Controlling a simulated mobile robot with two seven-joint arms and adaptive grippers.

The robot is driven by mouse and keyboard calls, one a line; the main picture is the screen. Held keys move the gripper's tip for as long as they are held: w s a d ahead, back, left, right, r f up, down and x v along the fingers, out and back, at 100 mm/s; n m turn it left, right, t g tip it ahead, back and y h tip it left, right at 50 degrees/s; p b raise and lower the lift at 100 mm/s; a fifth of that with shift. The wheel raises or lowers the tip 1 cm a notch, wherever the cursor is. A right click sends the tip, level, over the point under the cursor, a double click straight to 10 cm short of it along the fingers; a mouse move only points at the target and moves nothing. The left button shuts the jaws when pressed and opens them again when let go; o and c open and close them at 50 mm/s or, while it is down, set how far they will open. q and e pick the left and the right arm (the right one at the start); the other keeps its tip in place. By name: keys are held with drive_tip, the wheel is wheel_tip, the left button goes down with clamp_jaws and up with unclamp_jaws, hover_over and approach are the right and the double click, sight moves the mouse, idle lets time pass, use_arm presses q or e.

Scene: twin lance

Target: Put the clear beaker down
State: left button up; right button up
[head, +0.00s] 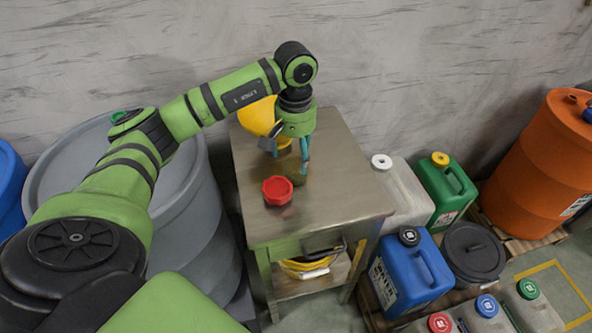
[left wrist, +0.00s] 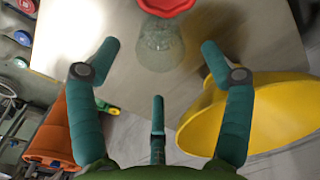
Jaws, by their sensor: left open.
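The clear beaker (left wrist: 161,46) stands on the metal table top, see-through and faint. In the head view the beaker (head: 297,178) is small, below my left gripper's fingers, and partly hidden by them. My left gripper (head: 291,162) points down over the table and is open. In the left wrist view its teal fingers (left wrist: 159,52) are spread left and right of the beaker, with gaps visible on both sides. My right gripper is in neither view.
A red lid-like piece (head: 277,190) lies close beside the beaker on the table (head: 335,190). A yellow funnel (head: 257,117) stands behind the gripper. The table's right and front parts are clear. A grey drum (head: 195,225) stands left; canisters (head: 412,272) stand right.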

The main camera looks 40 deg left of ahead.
sight(295, 166)
use_arm(q)
wheel_tip(295, 166, down, 5)
drive_tip(key=shift+r+p, duration=0.15)
drive_tip(key=shift+p, duration=0.45)
drive_tip(key=shift+w+f, duration=0.1)
drive_tip(key=shift+f, duration=0.1)
drive_tip(key=shift+c, duration=1.3)
drive_tip(key=c, duration=1)
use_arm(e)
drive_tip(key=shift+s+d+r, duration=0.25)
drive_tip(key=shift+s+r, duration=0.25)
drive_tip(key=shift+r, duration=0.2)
